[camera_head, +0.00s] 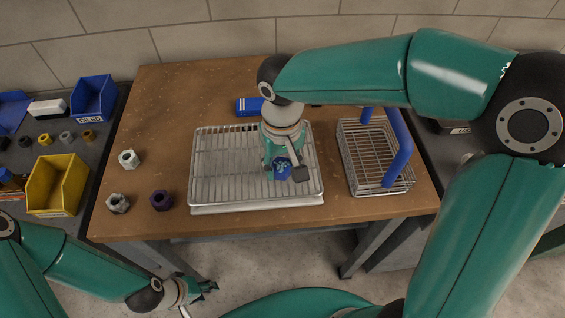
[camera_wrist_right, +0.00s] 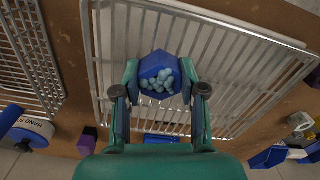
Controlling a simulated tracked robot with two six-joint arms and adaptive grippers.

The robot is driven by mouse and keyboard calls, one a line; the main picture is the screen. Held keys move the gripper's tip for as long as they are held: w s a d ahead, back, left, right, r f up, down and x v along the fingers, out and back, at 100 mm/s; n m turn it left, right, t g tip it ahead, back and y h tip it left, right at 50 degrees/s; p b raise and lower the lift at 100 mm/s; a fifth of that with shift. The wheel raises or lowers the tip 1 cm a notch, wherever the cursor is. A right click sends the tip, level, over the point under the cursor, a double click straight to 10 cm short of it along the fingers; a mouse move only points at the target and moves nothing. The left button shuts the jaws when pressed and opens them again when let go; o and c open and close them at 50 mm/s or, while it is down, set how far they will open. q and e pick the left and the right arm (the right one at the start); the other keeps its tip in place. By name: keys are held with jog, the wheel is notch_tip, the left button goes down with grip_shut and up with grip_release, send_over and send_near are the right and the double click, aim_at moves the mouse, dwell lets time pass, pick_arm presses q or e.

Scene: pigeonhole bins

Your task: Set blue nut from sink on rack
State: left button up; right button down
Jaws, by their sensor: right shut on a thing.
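The blue nut (camera_head: 283,169) is in my right gripper (camera_head: 286,163), over the wire rack (camera_head: 222,165) in the middle of the table. In the right wrist view the blue nut (camera_wrist_right: 153,68) sits between the two fingertips of the right gripper (camera_wrist_right: 160,82), which are shut on its sides. Pale blue-green round bits show in its opening. The rack's bars (camera_wrist_right: 220,50) lie behind it. I cannot tell whether the nut touches the bars. My left gripper (camera_head: 203,290) is low, in front of the table, away from the nut. Its fingers are too small to read.
A wire basket (camera_head: 350,158) with blue handles stands right of the rack. A blue object (camera_head: 249,106) lies behind the rack. A yellow bin (camera_head: 57,186) stands on the left bench.

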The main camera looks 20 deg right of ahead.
aim_at(283, 166)
jog(key=shift+f+b, duration=0.3)
jog(key=shift+f, duration=0.05)
jog(key=c, duration=1)
grip_release()
jog(key=o, duration=0.6)
jog(key=shift+r, duration=0.2)
notch_tip(283, 166, up, 8)
jog(key=p, duration=0.6)
jog(key=shift+f+p, duration=0.1)
jog(key=shift+p, duration=0.2)
jog(key=shift+s+d+f, duration=0.1)
